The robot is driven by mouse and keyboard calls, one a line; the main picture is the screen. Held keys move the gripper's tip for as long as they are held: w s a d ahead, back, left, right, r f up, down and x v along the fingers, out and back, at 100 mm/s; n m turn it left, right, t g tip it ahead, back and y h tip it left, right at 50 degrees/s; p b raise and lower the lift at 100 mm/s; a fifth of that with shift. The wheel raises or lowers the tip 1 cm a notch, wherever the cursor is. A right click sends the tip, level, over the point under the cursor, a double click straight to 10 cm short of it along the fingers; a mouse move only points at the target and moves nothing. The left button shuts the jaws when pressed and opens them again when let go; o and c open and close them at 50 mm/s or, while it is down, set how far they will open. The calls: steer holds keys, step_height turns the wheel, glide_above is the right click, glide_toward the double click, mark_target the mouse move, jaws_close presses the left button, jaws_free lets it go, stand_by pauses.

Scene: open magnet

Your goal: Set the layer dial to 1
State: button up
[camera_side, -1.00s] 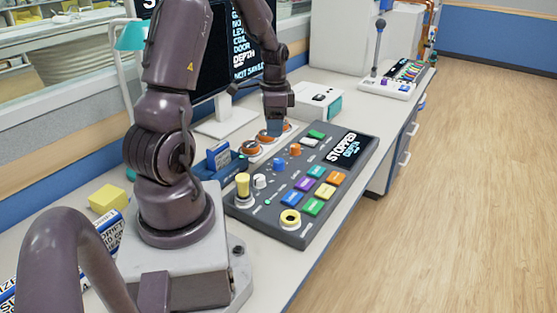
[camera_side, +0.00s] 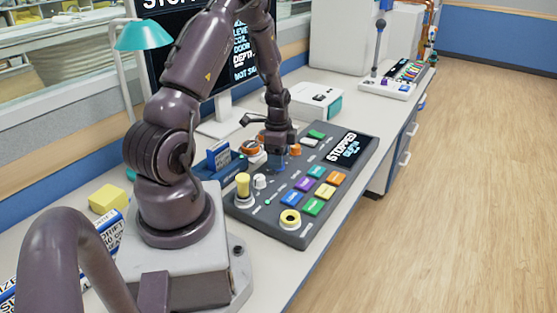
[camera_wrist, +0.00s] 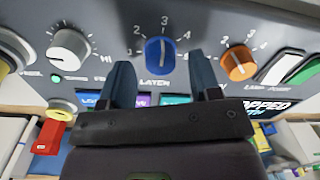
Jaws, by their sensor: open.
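The layer dial (camera_wrist: 160,56) is a blue knob on the dark grey console, with "LAYER" printed beside it and numbers around it. Its white mark seems to point near the 3. My gripper (camera_wrist: 162,72) is open, with its two blue fingers apart on either side of the dial in the wrist view; nothing is held. I cannot tell how far the fingertips are from the panel. In the side view, my gripper (camera_side: 278,156) is over the console's dial area and hides most of the blue dial.
An orange dial (camera_wrist: 238,62) is close on the right in the wrist view, and a white dial (camera_wrist: 70,48) is on the left. The console (camera_side: 325,220) carries several coloured buttons and a screen reading "STOPPED" (camera_side: 345,147). A yellow knob (camera_side: 243,186) stands up at its near-left end.

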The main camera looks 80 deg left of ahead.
steer(key=shift+f, duration=0.8)
steer(key=c, duration=0.9)
